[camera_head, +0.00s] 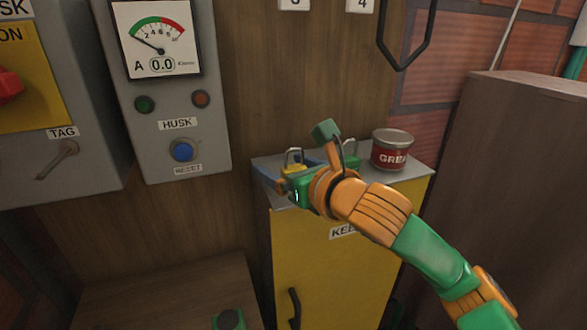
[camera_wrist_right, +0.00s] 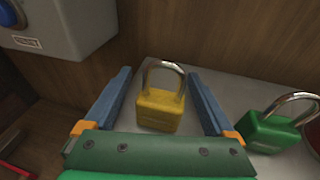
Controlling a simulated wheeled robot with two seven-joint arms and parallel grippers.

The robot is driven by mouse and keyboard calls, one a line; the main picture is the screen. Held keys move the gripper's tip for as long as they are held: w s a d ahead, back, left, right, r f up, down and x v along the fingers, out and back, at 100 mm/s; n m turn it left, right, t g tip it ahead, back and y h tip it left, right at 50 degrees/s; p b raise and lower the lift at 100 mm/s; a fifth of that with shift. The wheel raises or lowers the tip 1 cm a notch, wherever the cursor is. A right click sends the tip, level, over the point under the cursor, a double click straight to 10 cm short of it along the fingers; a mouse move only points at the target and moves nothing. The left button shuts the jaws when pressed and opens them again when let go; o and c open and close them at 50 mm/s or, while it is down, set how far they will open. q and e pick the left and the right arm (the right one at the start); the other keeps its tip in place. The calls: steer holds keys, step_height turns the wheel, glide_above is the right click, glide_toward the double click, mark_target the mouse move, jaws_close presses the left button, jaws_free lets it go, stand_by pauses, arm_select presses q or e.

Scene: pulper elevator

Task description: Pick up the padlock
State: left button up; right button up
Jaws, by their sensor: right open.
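A yellow padlock (camera_wrist_right: 160,110) with a steel shackle stands on the grey top of the yellow cabinet. In the head view it shows partly behind my right gripper, its shackle uppermost (camera_head: 294,158). My right gripper (camera_head: 287,175) is open. In the wrist view its two blue fingers (camera_wrist_right: 161,78) lie on either side of the yellow padlock, with gaps between them and the padlock's body. A green padlock (camera_wrist_right: 270,131) stands to the right, outside the fingers; in the head view it is partly hidden by my arm (camera_head: 350,159). My left gripper's fingers are not seen.
A red grease tin (camera_head: 391,153) stands at the right of the yellow cabinet's top (camera_head: 415,172). A grey HUSK control box (camera_head: 190,120) hangs on the wooden wall to the left. A brown cabinet (camera_head: 525,150) stands at the right.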

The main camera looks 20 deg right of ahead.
steer(key=shift+s, duration=0.15)
steer(key=c, duration=0.6)
jaws_close()
steer(key=shift+r, duration=0.15)
